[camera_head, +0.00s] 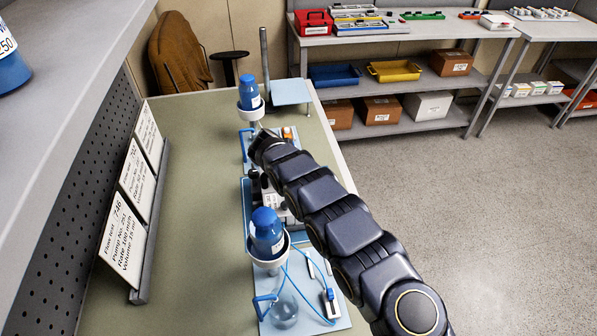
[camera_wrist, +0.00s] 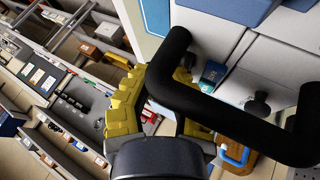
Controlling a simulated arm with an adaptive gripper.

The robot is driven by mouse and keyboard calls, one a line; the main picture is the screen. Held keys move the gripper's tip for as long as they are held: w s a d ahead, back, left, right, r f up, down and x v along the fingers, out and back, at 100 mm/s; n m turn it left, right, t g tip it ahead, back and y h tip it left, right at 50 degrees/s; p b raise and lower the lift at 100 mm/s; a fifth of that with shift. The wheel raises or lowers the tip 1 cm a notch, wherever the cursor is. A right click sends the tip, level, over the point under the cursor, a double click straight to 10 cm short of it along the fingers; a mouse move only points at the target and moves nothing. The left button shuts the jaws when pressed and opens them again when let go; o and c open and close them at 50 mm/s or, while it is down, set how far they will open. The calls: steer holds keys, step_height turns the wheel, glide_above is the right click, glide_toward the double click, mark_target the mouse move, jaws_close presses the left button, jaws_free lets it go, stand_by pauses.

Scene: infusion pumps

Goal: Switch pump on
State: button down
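In the head view a pump (camera_head: 268,198) with a light body stands midway along the bench, mostly hidden behind my arm. My gripper (camera_head: 262,146) is above the bench just beyond it, small and dark in this view. In the wrist view a pale pump housing (camera_wrist: 275,62) fills the upper right, with a black handle bar (camera_wrist: 228,112) across the front. A blue part (camera_wrist: 213,73) and a black knob (camera_wrist: 258,103) show on the housing. The yellow-padded fingers of my gripper (camera_wrist: 160,100) show beside the handle; their tips are unclear. I see nothing held.
A blue bottle (camera_head: 267,232) in a white ring stands nearer, above a tray (camera_head: 338,313) with blue tubing. Another blue bottle (camera_head: 248,92) stands at the far end. Label cards (camera_head: 133,190) line the left side. The green bench top (camera_head: 200,200) left of the stations is clear.

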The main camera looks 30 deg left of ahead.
steer(key=shift+s+d+f, duration=0.25)
steer(key=shift+d+f, duration=0.1)
steer(key=shift+f, duration=0.3)
steer(key=shift+s+d+f, duration=0.2)
steer(key=shift+d+f, duration=0.1)
steer(key=shift+f, duration=0.3)
steer(key=shift+a+r, duration=0.1)
steer(key=shift+r, duration=0.05)
steer(key=shift+w+a+r, duration=0.15)
steer(key=shift+a+r, duration=0.05)
steer(key=shift+r, duration=0.6)
steer(key=shift+w+a+r, duration=0.1)
steer(key=shift+a+r, duration=0.1)
steer(key=shift+r, duration=0.6)
steer(key=shift+r, duration=2.65)
steer(key=shift+w, duration=0.1)
